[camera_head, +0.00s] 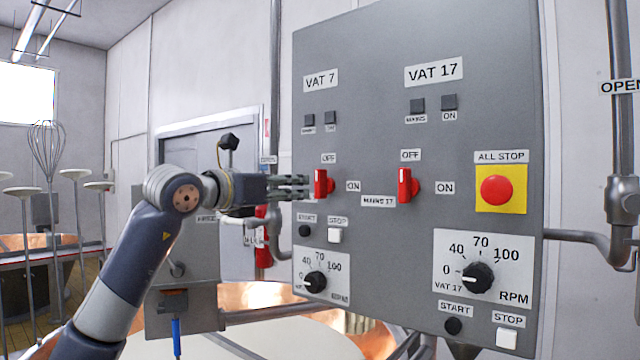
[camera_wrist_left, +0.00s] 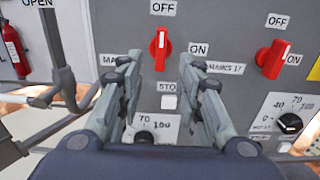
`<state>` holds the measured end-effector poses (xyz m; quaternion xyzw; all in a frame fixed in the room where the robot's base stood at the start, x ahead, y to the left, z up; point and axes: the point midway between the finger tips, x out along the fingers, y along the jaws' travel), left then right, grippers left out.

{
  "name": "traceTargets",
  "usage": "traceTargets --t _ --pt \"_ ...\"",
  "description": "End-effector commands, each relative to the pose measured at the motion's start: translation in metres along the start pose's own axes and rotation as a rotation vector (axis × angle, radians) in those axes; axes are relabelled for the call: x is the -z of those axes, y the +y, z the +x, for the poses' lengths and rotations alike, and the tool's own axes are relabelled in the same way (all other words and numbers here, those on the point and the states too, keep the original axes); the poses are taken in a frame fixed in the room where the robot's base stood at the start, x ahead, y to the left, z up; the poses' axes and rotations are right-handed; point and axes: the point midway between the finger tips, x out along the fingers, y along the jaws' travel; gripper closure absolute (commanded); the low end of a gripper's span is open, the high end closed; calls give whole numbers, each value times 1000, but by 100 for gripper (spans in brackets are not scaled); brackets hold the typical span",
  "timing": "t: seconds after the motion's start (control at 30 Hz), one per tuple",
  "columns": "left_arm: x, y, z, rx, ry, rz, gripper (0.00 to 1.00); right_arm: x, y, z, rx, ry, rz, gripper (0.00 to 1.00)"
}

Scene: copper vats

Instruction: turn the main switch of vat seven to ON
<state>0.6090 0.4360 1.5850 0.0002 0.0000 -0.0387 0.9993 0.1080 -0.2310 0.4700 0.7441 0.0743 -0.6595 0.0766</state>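The red main switch of vat seven (camera_head: 321,184) is on the grey control panel (camera_head: 380,130), under the VAT 7 label (camera_head: 321,79). Its handle is upright, towards the OFF label (camera_head: 329,158); the ON label (camera_head: 354,186) is to its right. My left gripper (camera_head: 300,187) points at this switch from the left, with its fingertips close to it. In the left wrist view the gripper (camera_wrist_left: 158,72) is open and empty, and the red switch (camera_wrist_left: 160,48) shows between and just beyond the fingertips. I cannot tell whether they touch it. My right gripper is not in view.
The similar red VAT 17 switch (camera_head: 406,186) sits to the right, also towards OFF. A red ALL STOP button (camera_head: 496,190) on yellow is further right. Below are the vat seven dial (camera_head: 316,282) and a white STOP button (camera_head: 335,236). Pipes run beside the panel.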

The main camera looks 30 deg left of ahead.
Motion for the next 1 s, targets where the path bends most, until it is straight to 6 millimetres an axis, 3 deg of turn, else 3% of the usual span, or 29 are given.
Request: traceTargets --t 0.1,0.27,0.4,0.63,0.87,1.0 --pt "-4 0 24 2 4 -3 67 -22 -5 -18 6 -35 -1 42" --pt "-4 -1 55 3 4 -4 67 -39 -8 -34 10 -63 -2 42" --pt "-3 -1 74 2 2 -2 67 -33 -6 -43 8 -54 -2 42" --pt "0 0 87 1 0 -1 67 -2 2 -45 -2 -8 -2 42" --pt "0 0 87 1 1 0 67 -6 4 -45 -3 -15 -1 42" --pt "0 0 87 1 1 0 98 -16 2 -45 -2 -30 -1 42"
